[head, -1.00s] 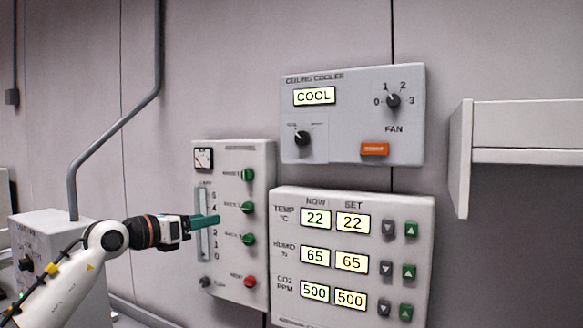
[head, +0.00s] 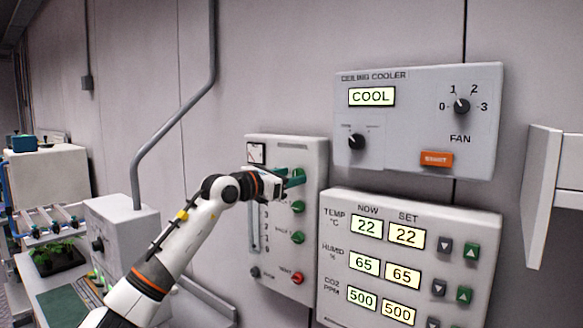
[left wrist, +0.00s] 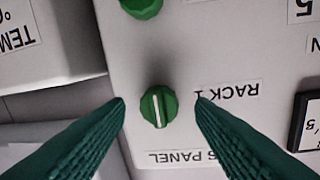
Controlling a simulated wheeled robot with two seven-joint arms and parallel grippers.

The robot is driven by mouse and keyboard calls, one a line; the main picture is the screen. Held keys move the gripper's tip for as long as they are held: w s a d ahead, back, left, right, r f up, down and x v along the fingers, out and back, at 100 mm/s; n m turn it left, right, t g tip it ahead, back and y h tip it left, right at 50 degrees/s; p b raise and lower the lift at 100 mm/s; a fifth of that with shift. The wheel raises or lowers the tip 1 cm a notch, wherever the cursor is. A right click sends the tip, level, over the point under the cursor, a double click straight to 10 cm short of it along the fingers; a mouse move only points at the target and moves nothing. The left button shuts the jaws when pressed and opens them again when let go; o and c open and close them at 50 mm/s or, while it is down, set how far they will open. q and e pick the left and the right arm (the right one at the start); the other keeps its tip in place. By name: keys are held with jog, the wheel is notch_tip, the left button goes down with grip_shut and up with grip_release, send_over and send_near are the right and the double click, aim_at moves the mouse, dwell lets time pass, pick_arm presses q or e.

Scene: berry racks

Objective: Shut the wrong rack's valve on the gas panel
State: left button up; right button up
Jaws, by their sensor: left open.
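The gas panel (head: 278,285) is a pale box on the wall with three green valve knobs in a column, a scale and a red button. My left gripper (head: 300,177) has green fingers and is open in front of the top knob. In the left wrist view the panel is upside down. There the knob labelled RACK 1 (left wrist: 158,106) appears between the open fingertips (left wrist: 160,99), with a gap on both sides. Its white line runs nearly upright in that picture. Below the top knob are the middle knob (head: 298,207) and the lowest knob (head: 298,237). My right gripper is out of view.
The ceiling cooler panel (head: 420,150) and a climate panel (head: 335,290) with lit readouts are close on the right. A grey pipe (head: 175,118) runs down to a box (head: 128,225) at left. A white shelf (head: 545,185) juts out at far right. Plants (head: 52,252) stand at lower left.

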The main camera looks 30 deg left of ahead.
pick_arm(q)
jog(key=shift+w+d, duration=0.1)
jog(key=shift+w, duration=0.3)
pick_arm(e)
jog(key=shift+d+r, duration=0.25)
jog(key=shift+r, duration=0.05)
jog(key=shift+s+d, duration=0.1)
pick_arm(q)
jog(key=c, duration=1)
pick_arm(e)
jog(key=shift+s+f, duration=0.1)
